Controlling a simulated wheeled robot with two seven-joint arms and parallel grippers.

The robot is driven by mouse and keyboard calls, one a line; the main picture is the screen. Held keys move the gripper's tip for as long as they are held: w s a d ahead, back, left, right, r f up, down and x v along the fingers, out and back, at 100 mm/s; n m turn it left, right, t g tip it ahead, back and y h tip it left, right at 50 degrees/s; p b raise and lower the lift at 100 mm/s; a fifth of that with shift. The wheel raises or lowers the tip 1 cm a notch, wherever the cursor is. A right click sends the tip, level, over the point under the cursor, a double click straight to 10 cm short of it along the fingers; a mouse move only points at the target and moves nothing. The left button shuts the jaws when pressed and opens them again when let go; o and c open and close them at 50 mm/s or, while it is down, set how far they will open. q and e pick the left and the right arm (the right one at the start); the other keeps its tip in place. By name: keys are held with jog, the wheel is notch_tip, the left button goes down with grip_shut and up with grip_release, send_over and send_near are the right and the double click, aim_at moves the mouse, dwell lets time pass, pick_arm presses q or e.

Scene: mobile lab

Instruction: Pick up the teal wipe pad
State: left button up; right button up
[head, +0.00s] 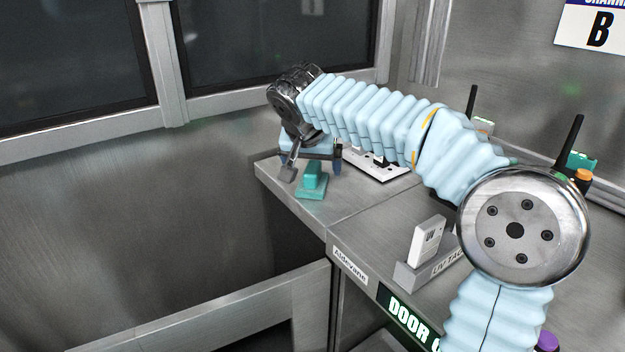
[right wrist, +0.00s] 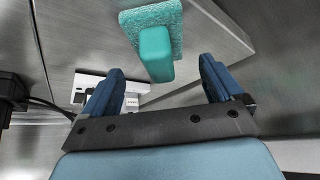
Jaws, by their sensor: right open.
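The teal wipe pad (head: 312,187) stands on the steel bench near its left end, with a block-shaped grip on a flat base. In the right wrist view the pad (right wrist: 156,50) is ahead of my right gripper, between the lines of its two fingers but beyond their tips. My right gripper (head: 310,160) is open and empty, just behind and above the pad in the head view. Its two blue fingers (right wrist: 166,78) show spread apart in the right wrist view. No contact with the pad shows. My left gripper is not in view.
A white plate (head: 376,168) lies partly behind my right arm. A white UV tag (head: 429,240) stands in a grey holder (head: 412,276) near the front edge. Devices with black antennas (head: 570,143) stand at the right. The bench's left edge is close to the pad.

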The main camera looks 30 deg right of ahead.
aim_at(312, 167)
jog(key=x, duration=0.3)
jog(key=shift+w+f, duration=0.1)
jog(key=shift+f, duration=0.25)
jog(key=shift+c, duration=0.4)
jog(key=c, duration=1.2)
jog(key=shift+o, duration=0.2)
notch_tip(312, 167, up, 4)
jog(key=shift+f+p, duration=0.15)
jog(key=shift+p, duration=0.45)
jog(key=s+a+r, duration=0.7)
jog(key=s+r, duration=0.2)
jog(key=s, duration=0.3)
jog(key=shift+a+r, duration=0.15)
jog(key=shift+r, duration=0.05)
